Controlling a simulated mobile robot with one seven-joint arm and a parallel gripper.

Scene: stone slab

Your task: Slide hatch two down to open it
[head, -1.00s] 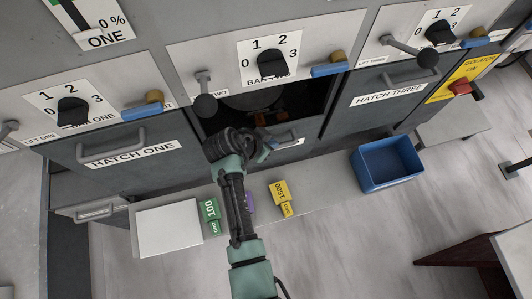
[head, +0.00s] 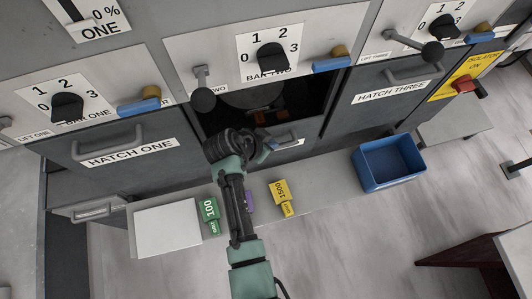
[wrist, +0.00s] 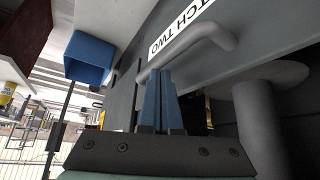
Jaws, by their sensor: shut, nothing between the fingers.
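Hatch two (head: 289,136) is a dark grey panel sitting low, with a dark opening (head: 300,88) above it, below the BAR TWO dial. My arm hides much of the panel in the head view. The wrist view shows its white label, partly cut off, and its grey bar handle (wrist: 221,35). My gripper (head: 270,147) is at the panel's handle. In the wrist view, its blue fingers (wrist: 160,76) are together and empty, with their tips beside the handle bar. I cannot tell whether they touch it.
Hatch one (head: 95,168) is at left and hatch three (head: 385,110) at right, both up. A shelf below holds a white board (head: 167,228), a green block (head: 208,210), a yellow block (head: 280,192) and a blue bin (head: 390,165). Lift levers (head: 207,102) stick out above.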

